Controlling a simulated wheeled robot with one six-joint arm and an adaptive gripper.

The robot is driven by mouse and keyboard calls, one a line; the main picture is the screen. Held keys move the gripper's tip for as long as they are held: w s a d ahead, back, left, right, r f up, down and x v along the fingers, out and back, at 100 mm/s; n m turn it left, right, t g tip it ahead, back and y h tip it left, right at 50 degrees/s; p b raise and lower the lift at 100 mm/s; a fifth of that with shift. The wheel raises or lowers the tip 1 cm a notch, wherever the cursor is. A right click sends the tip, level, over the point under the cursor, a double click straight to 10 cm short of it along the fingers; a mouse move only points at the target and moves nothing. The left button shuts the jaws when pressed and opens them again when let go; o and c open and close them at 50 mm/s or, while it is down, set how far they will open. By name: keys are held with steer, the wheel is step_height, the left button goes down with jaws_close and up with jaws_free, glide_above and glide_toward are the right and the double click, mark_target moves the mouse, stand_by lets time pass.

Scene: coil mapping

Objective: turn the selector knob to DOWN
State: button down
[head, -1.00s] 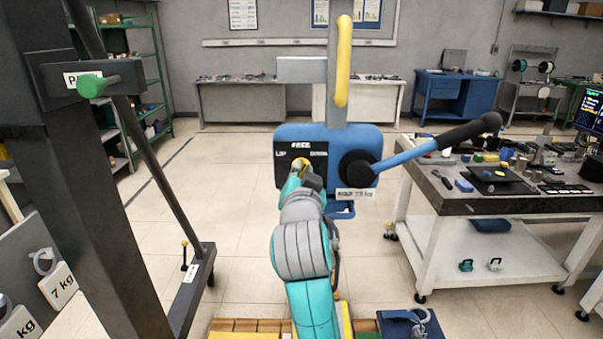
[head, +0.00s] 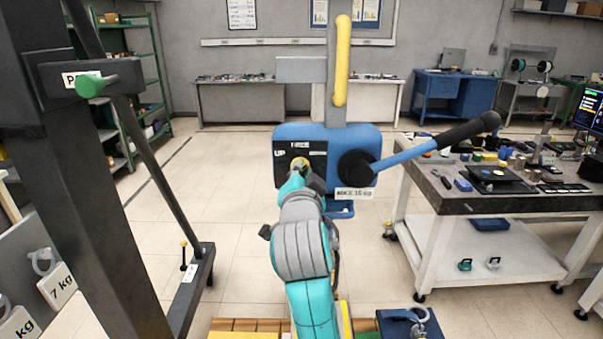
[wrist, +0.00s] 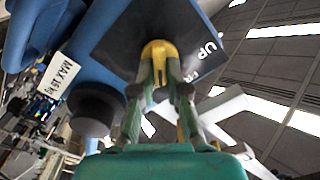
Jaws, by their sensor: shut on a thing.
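The selector knob (wrist: 158,50) is yellow and sits on a black label plate on the blue hoist box (head: 328,134). The plate reads UP at its left and has a word at top centre; the word at right is too small to read surely. In the wrist view the plate appears rotated, with UP at the right. My gripper (wrist: 160,80) has its fingers closed around the knob. In the head view my gripper (head: 301,168) is at the plate's middle and hides most of the knob, so its pointing direction cannot be told.
A black-hubbed blue lever (head: 425,147) sticks out right of the plate. A dark frame with a green handle (head: 92,86) stands at left. A cluttered workbench (head: 480,200) is at right. The floor between is clear.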

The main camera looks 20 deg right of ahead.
steer(key=c, duration=1.2)
jaws_free()
steer(key=v, duration=1.2)
